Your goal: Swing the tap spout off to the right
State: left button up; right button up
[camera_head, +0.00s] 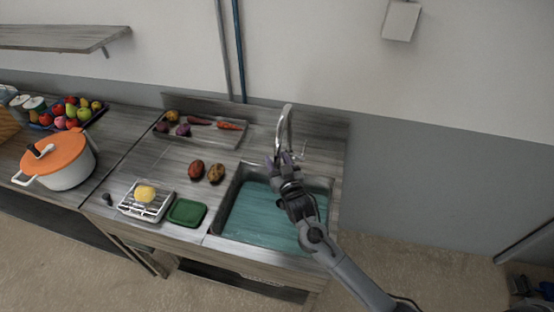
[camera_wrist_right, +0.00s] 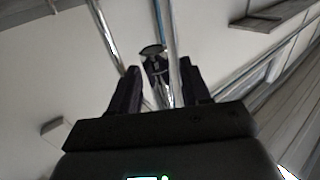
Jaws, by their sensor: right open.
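The chrome tap (camera_head: 285,118) stands behind the sink (camera_head: 232,198), its curved spout rising and bending toward the front. My right gripper (camera_head: 282,160) reaches in from the lower right over the sink, with its fingertips close to the lower end of the spout. In the right wrist view, my right gripper (camera_wrist_right: 160,88) is open, its two dark fingers apart. A shiny chrome length (camera_wrist_right: 166,45), apparently the spout, shows between and beyond the fingers. I cannot tell whether either finger touches it. My left gripper is not in view.
A vegetable tray (camera_head: 170,138) is behind. An orange-lidded pot (camera_head: 62,165) stands far left. Space right of the tap looks clear.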

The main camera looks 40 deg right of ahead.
jog(key=shift+w+d, duration=0.1)
jog(key=shift+w, duration=0.15)
grip_shut()
jog(key=shift+s, duration=0.1)
dwell(0.3)
